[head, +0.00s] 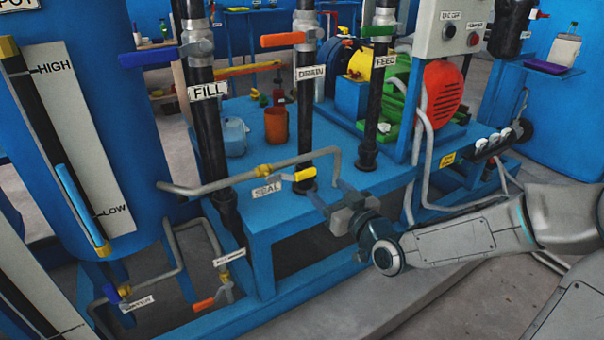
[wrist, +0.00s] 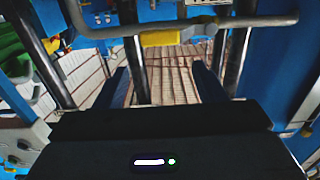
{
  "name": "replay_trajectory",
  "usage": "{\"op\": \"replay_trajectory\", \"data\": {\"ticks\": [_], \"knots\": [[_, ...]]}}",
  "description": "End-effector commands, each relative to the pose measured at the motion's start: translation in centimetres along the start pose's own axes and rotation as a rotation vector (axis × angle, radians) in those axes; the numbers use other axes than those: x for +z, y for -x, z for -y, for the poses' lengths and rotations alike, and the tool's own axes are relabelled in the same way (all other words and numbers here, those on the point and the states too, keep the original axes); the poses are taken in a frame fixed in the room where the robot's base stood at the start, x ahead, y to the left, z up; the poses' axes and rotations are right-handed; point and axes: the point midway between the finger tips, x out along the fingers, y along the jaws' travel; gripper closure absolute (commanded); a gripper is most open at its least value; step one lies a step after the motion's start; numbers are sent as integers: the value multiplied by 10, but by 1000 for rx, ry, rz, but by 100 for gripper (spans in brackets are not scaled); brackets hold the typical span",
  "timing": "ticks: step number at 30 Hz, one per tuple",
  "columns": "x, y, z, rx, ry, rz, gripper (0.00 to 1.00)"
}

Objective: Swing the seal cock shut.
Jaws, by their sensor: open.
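The seal cock has a yellow body (head: 264,170) on a grey horizontal pipe, above the SEAL label (head: 268,188). Its yellow-gripped lever (head: 305,174) points right, roughly alongside the pipe. My gripper (head: 328,190) is open, just right of and slightly below the lever's end. In the wrist view, the yellow grip (wrist: 160,38) shows ahead of my gripper (wrist: 161,72), between the lines of the two blue fingers. The fingers appear apart from it, with nothing held.
The grey pipe (head: 225,184) runs just behind the lever, and the black DRAIN pipe (head: 304,115) rises behind it. The black FEED pipe (head: 375,110) and a green and red pump (head: 442,95) stand to the right. Lower cocks (head: 205,304) sit at front left.

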Motion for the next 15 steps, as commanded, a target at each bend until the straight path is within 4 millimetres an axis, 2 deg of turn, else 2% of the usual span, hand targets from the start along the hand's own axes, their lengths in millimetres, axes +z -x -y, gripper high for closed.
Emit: {"op": "replay_trajectory", "data": {"ticks": [15], "knots": [[4, -94, 1, -2, -2, 1, 36]]}}
